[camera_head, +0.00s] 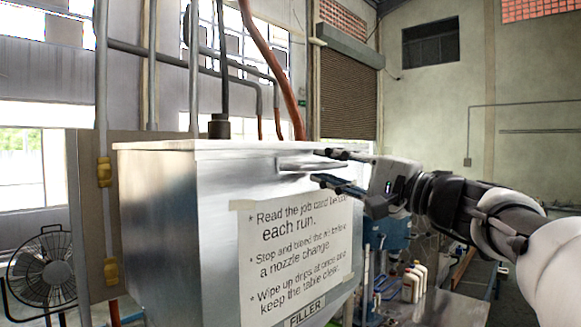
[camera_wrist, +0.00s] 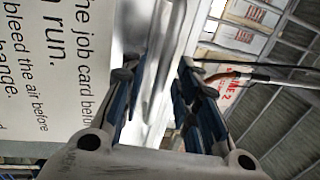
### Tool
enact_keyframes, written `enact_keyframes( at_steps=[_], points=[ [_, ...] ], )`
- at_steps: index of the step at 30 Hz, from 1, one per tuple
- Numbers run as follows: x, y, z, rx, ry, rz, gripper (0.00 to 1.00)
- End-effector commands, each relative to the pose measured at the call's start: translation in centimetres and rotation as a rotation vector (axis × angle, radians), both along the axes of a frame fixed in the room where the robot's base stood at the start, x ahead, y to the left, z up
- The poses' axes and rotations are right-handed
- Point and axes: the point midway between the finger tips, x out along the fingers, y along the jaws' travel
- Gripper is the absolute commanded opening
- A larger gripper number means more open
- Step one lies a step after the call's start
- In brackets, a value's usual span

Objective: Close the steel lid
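The steel filler box (camera_head: 175,220) stands in the middle of the head view, with a pale flat edge along its top (camera_head: 215,146). I cannot tell where the lid ends and the box body begins, or whether a gap is open. A bar-like steel handle (camera_head: 295,164) is near the top of the front face. My gripper (camera_head: 326,167) comes from the right with its fingers apart, one above and one below the handle's right end. In the wrist view, bright steel (camera_wrist: 150,75) shows between the open fingers (camera_wrist: 155,72); contact cannot be told.
A paper notice (camera_head: 297,250) is on the box front. Pipes (camera_head: 195,70) rise behind the box, and a fan (camera_head: 42,268) stands at left. Bottles (camera_head: 413,283) stand on a table (camera_head: 445,308) at lower right, below my arm.

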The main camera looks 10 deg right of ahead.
Motion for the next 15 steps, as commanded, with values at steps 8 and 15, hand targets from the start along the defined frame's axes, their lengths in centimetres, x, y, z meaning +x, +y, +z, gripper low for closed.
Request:
enact_keyframes(
  at_steps=[8,15],
  points=[
    [-4.5,-3.4,-1.0,0.000,0.000,-0.008,0.29],
    [-7.8,-5.7,-1.9,0.000,0.001,-0.006,0.29]
  ],
)
